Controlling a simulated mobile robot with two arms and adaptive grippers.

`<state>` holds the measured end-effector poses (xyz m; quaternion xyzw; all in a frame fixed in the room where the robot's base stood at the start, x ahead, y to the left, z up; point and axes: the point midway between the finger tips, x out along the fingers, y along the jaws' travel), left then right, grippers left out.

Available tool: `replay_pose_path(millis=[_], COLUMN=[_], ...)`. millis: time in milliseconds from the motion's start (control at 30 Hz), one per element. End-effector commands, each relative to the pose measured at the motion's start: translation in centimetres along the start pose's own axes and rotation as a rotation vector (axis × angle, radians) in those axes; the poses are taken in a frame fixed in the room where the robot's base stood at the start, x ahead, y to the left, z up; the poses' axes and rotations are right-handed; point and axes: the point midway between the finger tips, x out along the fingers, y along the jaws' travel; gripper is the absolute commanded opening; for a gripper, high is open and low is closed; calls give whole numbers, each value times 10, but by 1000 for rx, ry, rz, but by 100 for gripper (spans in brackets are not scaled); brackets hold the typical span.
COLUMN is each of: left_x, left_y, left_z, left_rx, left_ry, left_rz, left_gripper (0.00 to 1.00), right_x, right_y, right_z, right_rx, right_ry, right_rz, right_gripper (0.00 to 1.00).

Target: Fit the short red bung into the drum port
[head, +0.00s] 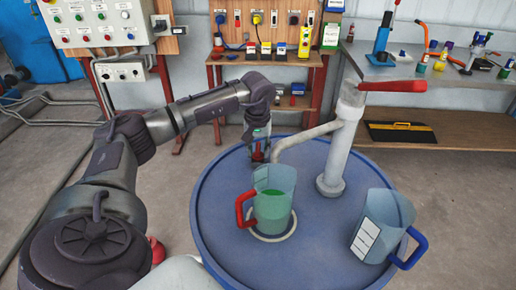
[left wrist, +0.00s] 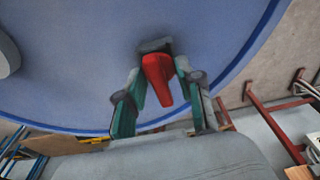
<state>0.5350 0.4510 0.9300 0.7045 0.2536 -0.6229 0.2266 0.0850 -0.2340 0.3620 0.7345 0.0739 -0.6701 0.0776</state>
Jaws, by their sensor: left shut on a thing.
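My left gripper (head: 258,154) hangs at the far left part of the blue drum top (head: 225,200), pointing down. In the left wrist view its two green fingers (left wrist: 157,90) are closed around the red bung (left wrist: 158,78). A dark grey block sits at the far end of the bung; I cannot tell whether it is part of the bung, the fingers or the port. Only a speck of red shows at the gripper in the head view. The drum port cannot be made out in either view. My right gripper is not in view.
A jug with a red handle (head: 273,200) and green liquid stands in a pale ring on the drum, close in front of the gripper. A grey pump (head: 342,145) with a red lever rises right of it. A blue-handled jug (head: 382,225) stands at the right.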

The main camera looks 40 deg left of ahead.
Motion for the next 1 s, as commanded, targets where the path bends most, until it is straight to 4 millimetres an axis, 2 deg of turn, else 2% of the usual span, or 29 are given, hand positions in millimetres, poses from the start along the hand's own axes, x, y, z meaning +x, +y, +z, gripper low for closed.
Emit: replay_pose_path(millis=[133,167,333,600,733,867,1000], left_x=[5,4,4,4,-4,-24,-56], left_y=[0,0,0,0,0,0,1], left_z=[1,0,0,0,0,-1,-1], left_rx=[0,0,0,0,0,-1,-1], left_ry=[0,0,0,0,2,4,4], left_rz=[0,0,0,0,1,2,3], left_gripper=[2,38,65,65,65,65,65], right_x=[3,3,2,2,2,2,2], right_y=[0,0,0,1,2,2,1], right_z=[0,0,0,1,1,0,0], right_rx=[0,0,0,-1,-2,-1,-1], right_ry=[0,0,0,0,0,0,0], right_rz=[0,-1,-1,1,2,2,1], right_gripper=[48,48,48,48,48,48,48])
